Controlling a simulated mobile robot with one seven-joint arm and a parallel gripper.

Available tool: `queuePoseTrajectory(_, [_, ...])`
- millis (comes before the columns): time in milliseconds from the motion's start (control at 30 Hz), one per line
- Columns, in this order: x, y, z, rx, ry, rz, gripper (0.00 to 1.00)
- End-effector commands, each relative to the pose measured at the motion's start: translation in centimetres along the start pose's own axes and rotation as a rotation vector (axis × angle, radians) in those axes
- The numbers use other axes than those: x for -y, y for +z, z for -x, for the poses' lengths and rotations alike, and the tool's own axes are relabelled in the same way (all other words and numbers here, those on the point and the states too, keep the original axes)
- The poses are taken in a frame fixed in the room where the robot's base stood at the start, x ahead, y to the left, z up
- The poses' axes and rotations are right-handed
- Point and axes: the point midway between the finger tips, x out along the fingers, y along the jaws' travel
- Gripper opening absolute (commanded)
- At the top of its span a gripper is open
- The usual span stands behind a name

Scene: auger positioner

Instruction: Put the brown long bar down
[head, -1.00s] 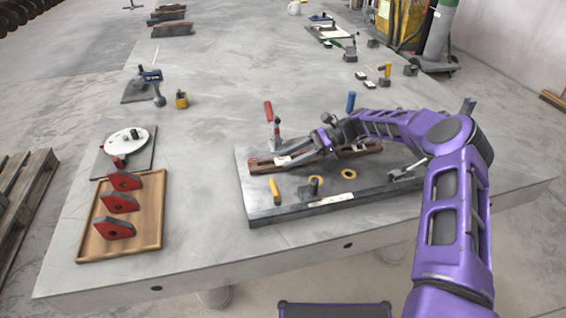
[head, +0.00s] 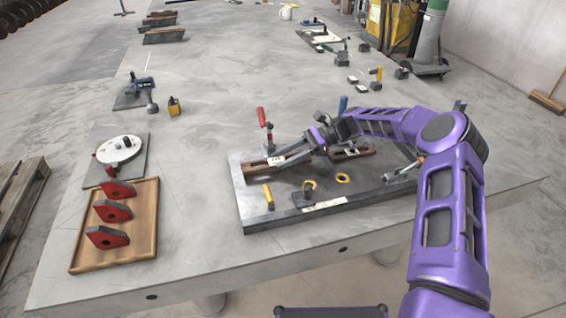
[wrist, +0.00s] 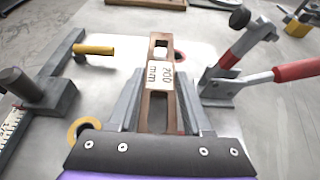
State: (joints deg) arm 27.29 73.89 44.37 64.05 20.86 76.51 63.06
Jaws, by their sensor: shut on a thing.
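The brown long bar (head: 353,153) lies lengthwise along the back part of a grey fixture plate (head: 285,213). In the wrist view the bar (wrist: 158,53) has a pale label reading "200 mm" and slots along its length. My gripper (head: 282,160) reaches in from the right, low over the plate. In the wrist view my gripper (wrist: 160,95) has one finger on each side of the bar and is shut on it. Whether the bar's underside touches the plate cannot be told. My gripper hides the bar's middle in the head view.
A red-handled toggle clamp (head: 264,125) stands close behind the bar's left part. A yellow-handled clamp (head: 268,196) and yellow rings (head: 343,178) are on the plate's front. A wooden tray (head: 147,225) with red pieces is at left. Bare table lies between tray and plate.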

Motion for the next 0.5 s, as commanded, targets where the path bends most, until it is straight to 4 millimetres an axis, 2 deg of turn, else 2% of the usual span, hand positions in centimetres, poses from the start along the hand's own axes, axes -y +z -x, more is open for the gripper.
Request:
queuePoseTrajectory(33, [0.1,1.3,0.5,0.0,-0.001,0.004,0.0])
queuePoseTrajectory(233, [0.1,4.9,2.0,0.0,0.0,0.005,0.0])
queuePoseTrajectory(500, [0.0,7.5,3.0,0.003,-0.001,0.002,0.0])
